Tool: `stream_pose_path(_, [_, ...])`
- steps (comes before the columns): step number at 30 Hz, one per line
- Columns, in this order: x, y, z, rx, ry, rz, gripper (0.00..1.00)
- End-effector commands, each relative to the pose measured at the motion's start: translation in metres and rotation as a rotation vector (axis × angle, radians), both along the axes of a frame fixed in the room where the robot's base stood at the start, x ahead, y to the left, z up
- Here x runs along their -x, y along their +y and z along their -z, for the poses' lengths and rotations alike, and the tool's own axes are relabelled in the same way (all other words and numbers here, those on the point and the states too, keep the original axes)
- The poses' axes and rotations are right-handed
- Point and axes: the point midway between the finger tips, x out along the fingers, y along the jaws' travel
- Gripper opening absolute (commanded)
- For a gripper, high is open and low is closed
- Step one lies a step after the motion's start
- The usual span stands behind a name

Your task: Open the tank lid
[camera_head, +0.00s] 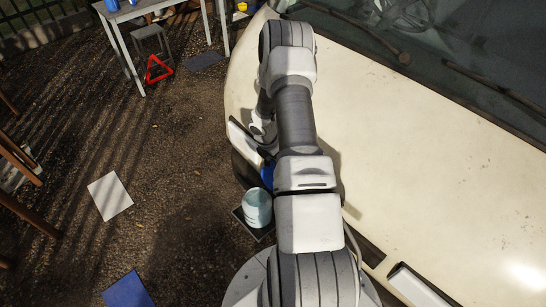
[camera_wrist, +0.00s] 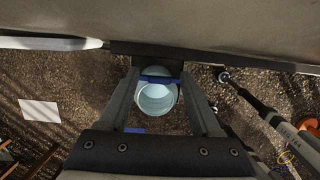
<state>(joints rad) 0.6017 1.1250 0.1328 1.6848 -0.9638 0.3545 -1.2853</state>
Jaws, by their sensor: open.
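A light blue round container (camera_head: 257,207) stands on a dark tray on the ground beside the truck's front. In the wrist view the container (camera_wrist: 158,98) shows between my fingers, below and beyond them. My gripper (camera_wrist: 160,76) is open, its two fingers apart on either side of a blue bar-like piece (camera_wrist: 158,79). I cannot tell whether they touch this piece. A blue part (camera_head: 267,176) also shows beside my arm in the head view. I cannot make out a tank lid for certain. My arm hides most of the gripper in the head view.
The truck's cream hood (camera_head: 430,140) fills the right, with the windscreen and wipers behind it. A white sheet (camera_head: 110,196) and a blue sheet (camera_head: 127,290) lie on the gravel. A red triangle (camera_head: 158,69) stands near a table. Open gravel lies to the left.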

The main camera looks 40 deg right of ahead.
Motion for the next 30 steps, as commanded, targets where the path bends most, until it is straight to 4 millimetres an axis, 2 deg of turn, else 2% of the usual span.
stream_pose_path(5, [-0.001,0.003,-0.014,0.000,-0.003,-0.001,0.65])
stream_pose_path(8, [-0.001,0.006,-0.029,0.001,-0.004,-0.002,0.65])
stream_pose_path(24, [0.001,0.028,-0.137,0.003,-0.005,0.001,0.65])
stream_pose_path(30, [0.002,0.034,-0.162,0.002,-0.002,0.001,0.65])
